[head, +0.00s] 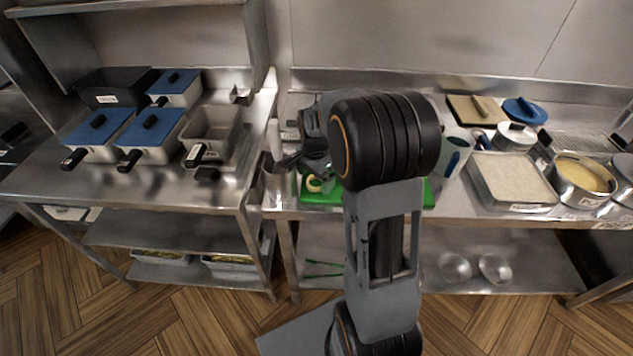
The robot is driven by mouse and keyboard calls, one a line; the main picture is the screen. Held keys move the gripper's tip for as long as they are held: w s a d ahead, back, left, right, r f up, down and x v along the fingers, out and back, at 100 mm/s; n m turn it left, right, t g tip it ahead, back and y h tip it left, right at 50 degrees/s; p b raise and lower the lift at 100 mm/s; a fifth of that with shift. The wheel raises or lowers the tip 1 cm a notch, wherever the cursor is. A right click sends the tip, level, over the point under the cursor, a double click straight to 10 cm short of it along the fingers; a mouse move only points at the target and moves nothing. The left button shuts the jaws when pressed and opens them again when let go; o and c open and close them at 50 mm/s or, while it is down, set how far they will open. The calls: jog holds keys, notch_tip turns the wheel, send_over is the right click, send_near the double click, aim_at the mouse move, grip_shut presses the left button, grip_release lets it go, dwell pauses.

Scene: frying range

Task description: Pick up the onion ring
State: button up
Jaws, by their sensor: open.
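A pale yellow onion ring (314,184) lies on a green board (306,198) on the middle steel counter. My arm hides part of the board, and the ring is partly covered by the gripper parts above it. My gripper (303,166) is open, just above and behind the ring in the picture. Its fingers are small and dark, and I cannot tell whether they touch the ring.
Blue-lidded fryer baskets (152,136) and an open basin (211,130) stand on the left counter. Tongs (324,263) lie on the lower shelf.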

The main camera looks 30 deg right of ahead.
jog(key=shift+f, duration=0.8)
jog(key=c, duration=0.8)
jog(key=shift+r, duration=0.1)
